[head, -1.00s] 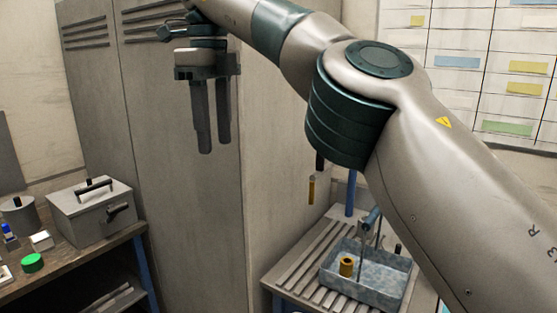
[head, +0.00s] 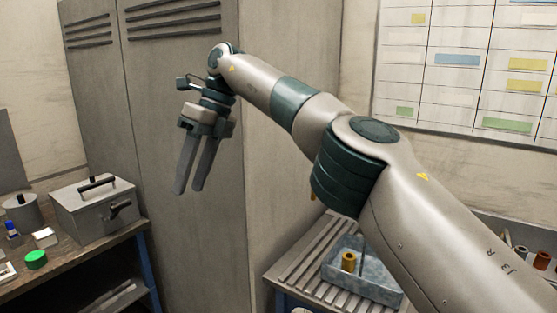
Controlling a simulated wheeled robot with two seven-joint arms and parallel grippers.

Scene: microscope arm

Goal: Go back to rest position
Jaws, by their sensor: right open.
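My right gripper (head: 190,166) hangs in the air in front of the grey locker, in the head view. Its two dark fingers point down and slightly left. They are a little apart, with nothing between them. My right arm comes in from the lower right and crosses the middle of the view. My left gripper is not in view. No microscope shows in this view.
A grey metal locker (head: 195,260) stands behind the gripper. On the left, a workbench holds a metal box (head: 97,210) and a green-capped item (head: 36,260). A blue-grey tray (head: 335,278) with a brass-coloured cylinder (head: 348,261) sits on a slatted bench, partly behind my arm.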

